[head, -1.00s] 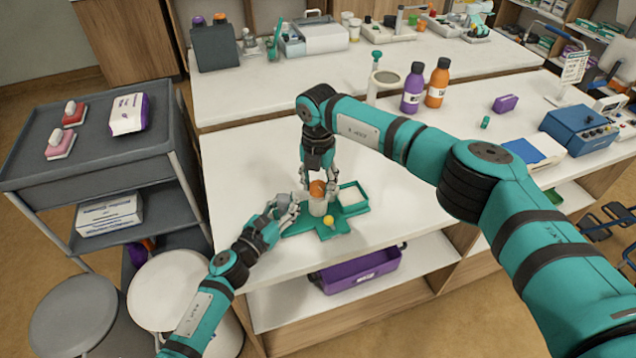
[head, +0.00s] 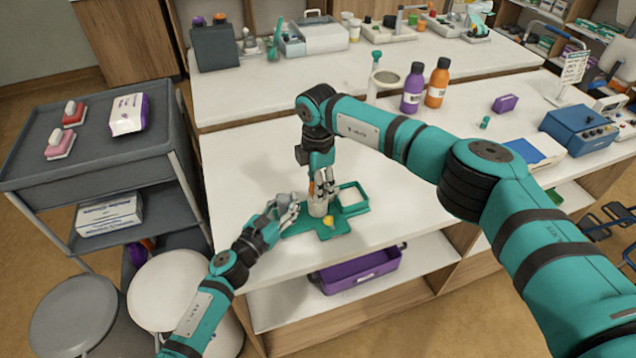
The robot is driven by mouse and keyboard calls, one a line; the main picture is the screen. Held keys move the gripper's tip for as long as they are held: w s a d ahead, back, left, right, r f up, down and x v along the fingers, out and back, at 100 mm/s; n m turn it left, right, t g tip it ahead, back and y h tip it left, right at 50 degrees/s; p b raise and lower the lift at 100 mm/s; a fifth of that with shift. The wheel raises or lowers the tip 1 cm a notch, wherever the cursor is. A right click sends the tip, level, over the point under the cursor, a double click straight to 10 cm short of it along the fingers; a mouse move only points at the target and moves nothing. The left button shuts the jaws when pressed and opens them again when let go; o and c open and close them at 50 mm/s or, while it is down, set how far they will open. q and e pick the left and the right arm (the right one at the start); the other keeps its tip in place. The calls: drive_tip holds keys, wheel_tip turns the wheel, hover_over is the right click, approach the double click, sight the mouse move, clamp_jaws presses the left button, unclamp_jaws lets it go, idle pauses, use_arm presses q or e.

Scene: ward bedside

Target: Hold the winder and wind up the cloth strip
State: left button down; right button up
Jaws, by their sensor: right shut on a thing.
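The winder's teal base (head: 333,231) lies on the white table near its front edge. A pale upright roll (head: 318,207), apparently the wound cloth, stands on it. A teal rectangular frame (head: 362,205) joins on the right, and a small yellow knob (head: 328,222) shows in front. My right gripper (head: 322,190) points down from above and is shut on the orange knob (head: 311,189) over the roll, which its fingers partly hide. My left gripper (head: 291,207) is at the left side of the winder, close to the roll; its finger opening and any contact are too small to tell.
The white tabletop (head: 250,165) is clear to the left and behind. A purple bin (head: 360,270) sits on the shelf below. Purple (head: 412,90) and orange (head: 437,85) bottles stand at the back right. A grey cart (head: 95,160) and stools (head: 75,315) are at left.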

drive_tip(key=shift+m, duration=0.5)
drive_tip(key=o, duration=1.2)
drive_tip(key=shift+r, duration=0.15)
wheel_tip(320, 180, up, 12)
drive_tip(key=shift+f, duration=0.1)
